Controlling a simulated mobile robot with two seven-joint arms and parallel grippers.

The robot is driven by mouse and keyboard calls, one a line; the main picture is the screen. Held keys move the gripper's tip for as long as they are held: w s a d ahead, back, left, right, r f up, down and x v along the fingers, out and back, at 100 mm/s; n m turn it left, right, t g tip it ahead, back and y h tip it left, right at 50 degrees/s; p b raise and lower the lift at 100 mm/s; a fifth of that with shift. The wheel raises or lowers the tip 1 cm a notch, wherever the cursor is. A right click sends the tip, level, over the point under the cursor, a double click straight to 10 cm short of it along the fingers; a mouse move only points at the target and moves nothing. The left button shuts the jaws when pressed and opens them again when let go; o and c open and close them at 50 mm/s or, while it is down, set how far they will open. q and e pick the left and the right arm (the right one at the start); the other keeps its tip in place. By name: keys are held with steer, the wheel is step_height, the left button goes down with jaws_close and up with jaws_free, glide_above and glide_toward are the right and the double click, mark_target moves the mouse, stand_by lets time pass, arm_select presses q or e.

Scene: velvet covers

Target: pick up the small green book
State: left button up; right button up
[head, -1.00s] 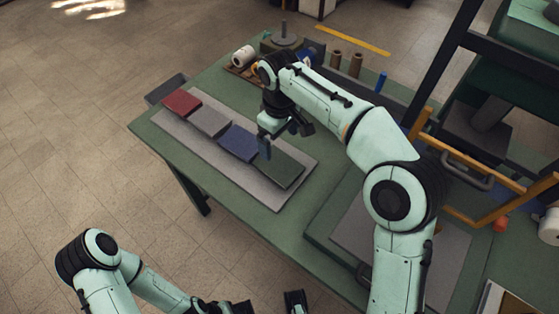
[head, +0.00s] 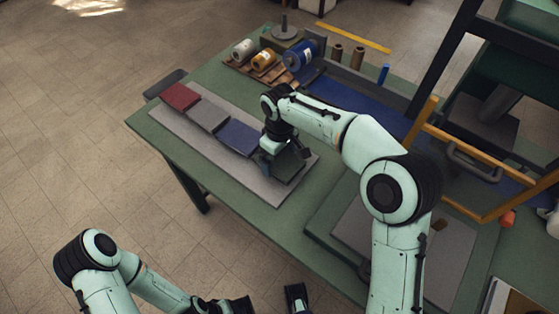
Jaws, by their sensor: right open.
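The small green book (head: 289,166) lies at the right end of a row of books on a grey mat (head: 183,148). My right gripper (head: 280,168) is low over the green book and hides part of it. It is open; I cannot tell whether its fingers touch the book. My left gripper (head: 268,305) is at the bottom edge, away from the table, with its fingers only partly in view.
A blue book (head: 236,138), a grey book (head: 208,116) and a red book (head: 180,97) lie left of the green one. Spools (head: 264,60) stand at the back. A yellow-framed press (head: 430,122) stands at the right. The mat's front strip is bare.

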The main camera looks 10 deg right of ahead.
steer(key=c, duration=0.8)
steer(key=shift+r, duration=0.1)
step_height(320, 180, up, 9)
steer(key=p, duration=0.2)
step_height(320, 180, up, 11)
steer(key=p, duration=0.3)
glide_above(279, 159)
steer(key=shift+s, duration=0.15)
